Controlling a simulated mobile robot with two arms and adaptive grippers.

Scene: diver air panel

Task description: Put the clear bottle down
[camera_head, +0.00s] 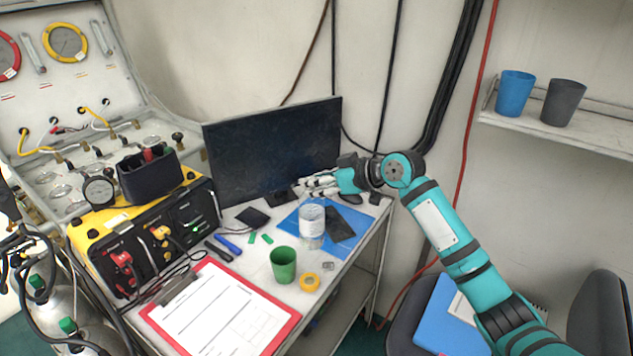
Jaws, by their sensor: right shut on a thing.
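The clear bottle (311,226), see-through with a pale band near its top, is upright over the blue mat (344,249) on the white table. My right gripper (312,187) reaches in from the right at the bottle's upper end and is shut on it. The fingers partly hide the top of the bottle. I cannot tell whether its base touches the mat. My left gripper is not in view.
A monitor (270,150) stands close behind. A green cup (283,265), a yellow tape roll (309,282) and a red clipboard (221,312) are in front. A dark flat item (340,222) lies on the mat. The yellow-black air panel (150,235) is at left.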

